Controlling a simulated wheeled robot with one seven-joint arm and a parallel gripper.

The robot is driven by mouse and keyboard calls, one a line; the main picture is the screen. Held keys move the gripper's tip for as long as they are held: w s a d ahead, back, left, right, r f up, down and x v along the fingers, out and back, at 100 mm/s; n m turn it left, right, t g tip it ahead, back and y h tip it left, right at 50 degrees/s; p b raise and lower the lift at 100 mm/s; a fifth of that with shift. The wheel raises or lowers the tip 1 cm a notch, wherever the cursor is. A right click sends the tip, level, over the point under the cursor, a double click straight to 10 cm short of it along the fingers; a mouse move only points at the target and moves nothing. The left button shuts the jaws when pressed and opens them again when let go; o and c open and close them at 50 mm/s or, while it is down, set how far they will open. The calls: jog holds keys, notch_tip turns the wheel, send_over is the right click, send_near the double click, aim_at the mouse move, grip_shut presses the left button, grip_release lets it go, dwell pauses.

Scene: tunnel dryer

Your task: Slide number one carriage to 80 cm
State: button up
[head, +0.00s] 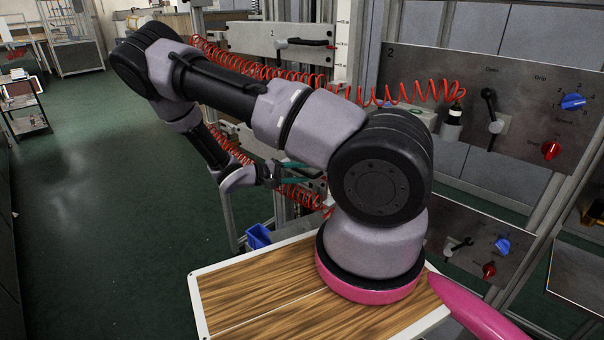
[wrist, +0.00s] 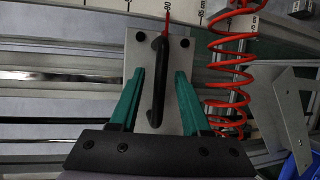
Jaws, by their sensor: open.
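A light grey carriage plate (wrist: 137,50) with an upright black bar handle (wrist: 157,95) is in the middle of the wrist view. A red pointer (wrist: 167,18) rises from its top at a white scale strip (wrist: 108,5). My gripper (wrist: 160,73) is open, with one teal finger on each side of the handle and gaps visible on both sides. In the head view my gripper (head: 298,170) reaches the lower part of the frame, and the carriage is mostly hidden. I cannot see its number.
A red coiled hose (wrist: 228,65) hangs right of the carriage. Metal rails (wrist: 50,75) run to its left. A control panel (head: 400,70) marked 2 carries levers and knobs. A blue bin (head: 258,236) is below my gripper. Green floor (head: 110,190) is clear at left.

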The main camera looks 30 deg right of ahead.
jog(key=shift+d, duration=0.15)
grip_shut()
dwell(1.4)
